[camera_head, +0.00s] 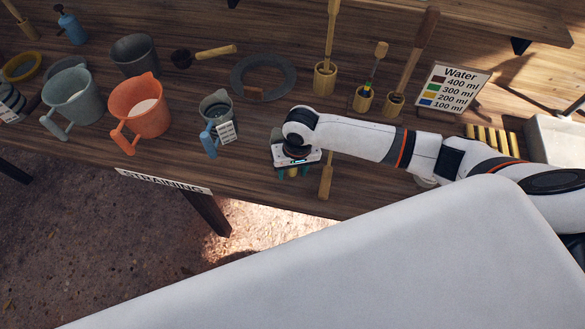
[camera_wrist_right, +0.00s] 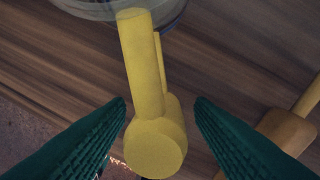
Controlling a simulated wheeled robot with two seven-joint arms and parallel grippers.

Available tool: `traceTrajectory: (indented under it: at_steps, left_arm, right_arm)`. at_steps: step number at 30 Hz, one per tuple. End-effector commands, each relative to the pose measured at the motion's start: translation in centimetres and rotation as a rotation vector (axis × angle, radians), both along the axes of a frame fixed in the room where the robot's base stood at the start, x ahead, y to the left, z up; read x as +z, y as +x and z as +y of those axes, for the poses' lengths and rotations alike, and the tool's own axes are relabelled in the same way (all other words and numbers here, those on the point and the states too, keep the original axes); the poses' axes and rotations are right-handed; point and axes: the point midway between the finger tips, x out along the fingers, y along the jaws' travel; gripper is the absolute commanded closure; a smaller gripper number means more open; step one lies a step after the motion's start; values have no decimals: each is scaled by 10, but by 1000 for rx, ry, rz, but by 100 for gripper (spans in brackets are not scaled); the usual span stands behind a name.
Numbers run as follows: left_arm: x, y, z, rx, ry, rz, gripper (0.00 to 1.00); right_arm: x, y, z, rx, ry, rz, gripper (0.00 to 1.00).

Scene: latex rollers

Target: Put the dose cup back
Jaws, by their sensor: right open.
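A clear vessel (camera_wrist_right: 178,18) with a thick yellow handle (camera_wrist_right: 143,65) shows in the right wrist view; I take it to be the dose cup. The handle's round end points toward me, and most of the vessel is cut off at the top edge. My right gripper (camera_wrist_right: 160,104) is open, its green fingers on either side of the handle with gaps showing. In the head view the right gripper (camera_head: 291,173) is low over the bench's front part, and the wrist hides most of the cup. My left gripper is not in view.
A grey jug with a blue handle and label (camera_head: 217,110) stands left of the right gripper. A wooden brush (camera_head: 326,180) lies close on its right. Orange (camera_head: 138,108) and pale blue jugs (camera_head: 72,95) stand further left. A "Water" sign (camera_head: 452,86) stands behind.

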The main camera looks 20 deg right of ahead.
Motion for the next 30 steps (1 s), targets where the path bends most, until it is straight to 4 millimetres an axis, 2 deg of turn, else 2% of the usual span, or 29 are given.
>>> traceTrajectory:
  at_steps: [5,12,18,23,30]
  left_arm:
    - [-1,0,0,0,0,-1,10]
    - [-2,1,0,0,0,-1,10]
    - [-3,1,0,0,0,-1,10]
    - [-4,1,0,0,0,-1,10]
    - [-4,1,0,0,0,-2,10]
  right_arm:
    - [20,1,-2,0,1,-4,51]
    - [72,0,-6,1,2,-4,51]
    - [105,0,-10,0,1,-4,51]
    - [117,-1,-11,0,1,-2,51]
    - [119,-1,-11,0,0,-1,51]
